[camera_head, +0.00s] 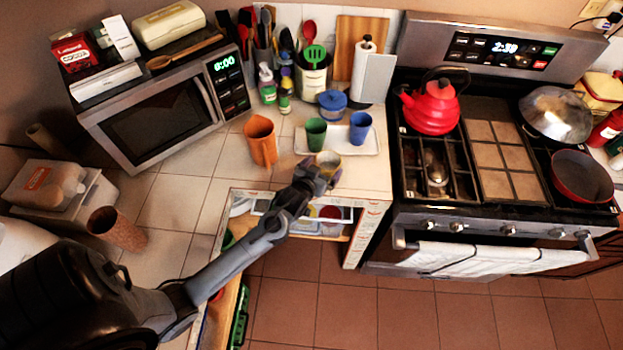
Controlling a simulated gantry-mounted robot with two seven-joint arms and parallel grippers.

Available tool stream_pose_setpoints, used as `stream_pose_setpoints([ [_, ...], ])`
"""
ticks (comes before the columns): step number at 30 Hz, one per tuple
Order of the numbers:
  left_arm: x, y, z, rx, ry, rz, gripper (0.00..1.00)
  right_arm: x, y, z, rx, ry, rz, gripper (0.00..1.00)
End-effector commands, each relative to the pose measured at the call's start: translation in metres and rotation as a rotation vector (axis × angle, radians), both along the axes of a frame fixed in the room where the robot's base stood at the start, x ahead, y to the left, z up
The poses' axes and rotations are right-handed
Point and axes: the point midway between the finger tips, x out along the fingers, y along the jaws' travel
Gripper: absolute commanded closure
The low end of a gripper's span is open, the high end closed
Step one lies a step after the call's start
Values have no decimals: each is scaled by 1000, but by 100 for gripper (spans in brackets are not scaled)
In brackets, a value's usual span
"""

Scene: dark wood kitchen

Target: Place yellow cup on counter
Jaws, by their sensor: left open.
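The yellow cup (327,159) stands upright at the front of the tiled counter (365,178), just before the white tray. My left gripper (322,176) is open right at the cup's near side, and its fingers hide the cup's lower part. I cannot tell whether the fingers touch the cup or whether its base rests fully on the counter. My right gripper is not in view.
A green cup (316,133) and a blue cup (360,128) stand on the white tray (350,146). An open drawer (330,228) lies below my left wrist. The stove (480,150) is at the right.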

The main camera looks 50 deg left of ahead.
Motion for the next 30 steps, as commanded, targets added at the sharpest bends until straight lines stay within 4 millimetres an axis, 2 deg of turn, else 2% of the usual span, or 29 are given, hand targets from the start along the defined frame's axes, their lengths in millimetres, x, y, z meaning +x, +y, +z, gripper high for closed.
stream_pose_setpoints([
  [9, -52, -17, 22, -1, 1, -2, 0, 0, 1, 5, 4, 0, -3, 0],
  [19, -85, -34, 32, -11, 36, -21, 0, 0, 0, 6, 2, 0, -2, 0],
  [23, -107, -59, 26, -42, 161, -88, 0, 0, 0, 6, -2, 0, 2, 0],
  [26, -135, -87, 20, -65, 310, -168, 0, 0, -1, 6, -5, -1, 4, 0],
  [30, -185, -121, 18, -73, 536, -284, 0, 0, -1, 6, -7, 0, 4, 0],
])
